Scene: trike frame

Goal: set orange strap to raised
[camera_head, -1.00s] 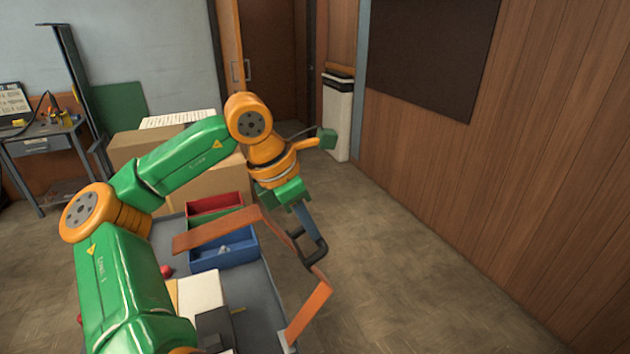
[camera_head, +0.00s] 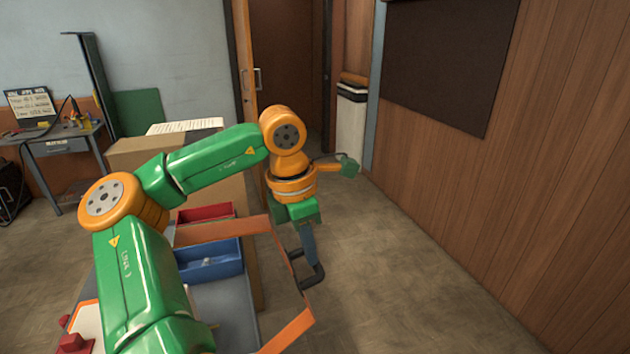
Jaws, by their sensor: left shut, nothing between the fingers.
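The orange strap (camera_head: 222,230) shows as a flat, angular band. It runs from above the blue bin to my left gripper, then bends down past it to a lower length (camera_head: 290,331) near the bottom edge. My left gripper (camera_head: 311,264) points down beside the strap's far right bend. It is shut with nothing held. A dark bent piece shows at its fingertips; whether the fingers touch the strap I cannot tell. My left arm hides part of the strap's near side and the cart. My right gripper is not in view.
A grey cart top (camera_head: 228,302) carries a blue bin (camera_head: 222,263) and a red bin (camera_head: 205,212). Cardboard boxes (camera_head: 135,150) stand behind. A red part (camera_head: 74,343) lies at lower left. The floor to the right is open up to the wood wall (camera_head: 545,130).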

